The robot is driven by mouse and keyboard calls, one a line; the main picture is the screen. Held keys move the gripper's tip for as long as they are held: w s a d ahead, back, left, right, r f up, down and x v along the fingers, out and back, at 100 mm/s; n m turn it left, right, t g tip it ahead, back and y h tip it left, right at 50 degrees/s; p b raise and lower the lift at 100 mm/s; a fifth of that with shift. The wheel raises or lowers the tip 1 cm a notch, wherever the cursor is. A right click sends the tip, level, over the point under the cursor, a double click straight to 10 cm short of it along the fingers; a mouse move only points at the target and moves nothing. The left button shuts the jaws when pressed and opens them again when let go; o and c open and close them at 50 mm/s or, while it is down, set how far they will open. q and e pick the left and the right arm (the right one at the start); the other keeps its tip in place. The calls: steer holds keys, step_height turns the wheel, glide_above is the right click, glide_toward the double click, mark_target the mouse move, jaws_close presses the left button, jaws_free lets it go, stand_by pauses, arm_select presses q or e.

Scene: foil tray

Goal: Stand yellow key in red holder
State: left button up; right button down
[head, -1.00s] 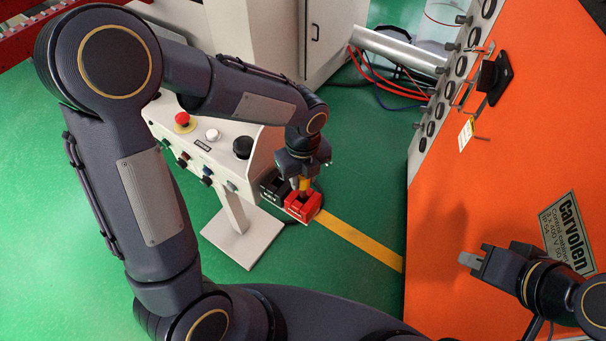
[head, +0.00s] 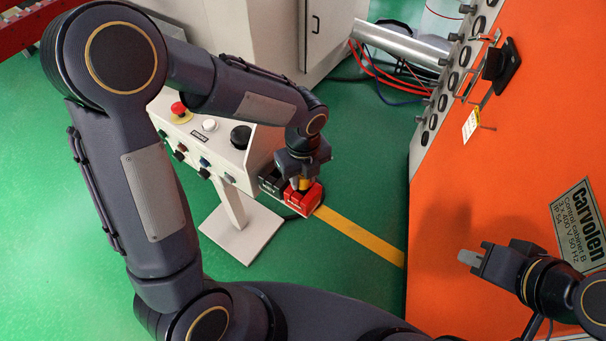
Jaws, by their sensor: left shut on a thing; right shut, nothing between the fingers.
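The red holder (head: 303,201) is a small red box at the right end of the pedestal console, beside a black holder. My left gripper (head: 304,186) points down directly over the red holder and is shut on the yellow key (head: 306,183). Only a small yellow part of the key shows between the fingers. Its lower end is hidden, so I cannot tell how deep it sits in the holder. My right gripper (head: 468,257) is shut and empty in front of the orange cabinet.
The black holder (head: 270,181) stands just left of the red one. The pedestal console (head: 205,140) carries a red mushroom button (head: 178,108) and several knobs. The orange cabinet (head: 520,150) fills the right side, with a yellow-white tag (head: 470,126) hanging on it. Green floor lies between.

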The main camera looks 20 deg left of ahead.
arm_select(q)
steer(key=o, duration=1.1)
steer(key=shift+c, duration=0.2)
step_height(320, 180, up, 8)
steer(key=shift+f, duration=0.1)
steer(key=s+a+r+n+t+h, duration=0.2)
steer(key=s+a+n, duration=0.2)
steer(key=s+n, duration=0.4)
steer(key=s+a+r+n+t+h, duration=0.1)
steer(key=s+a+r+n+t, duration=0.2)
steer(key=n, duration=1.8)
steer(key=s+a, duration=0.2)
steer(key=s, duration=0.3)
steer(key=shift+r+t+h, duration=0.3)
steer(key=shift+h, duration=0.1)
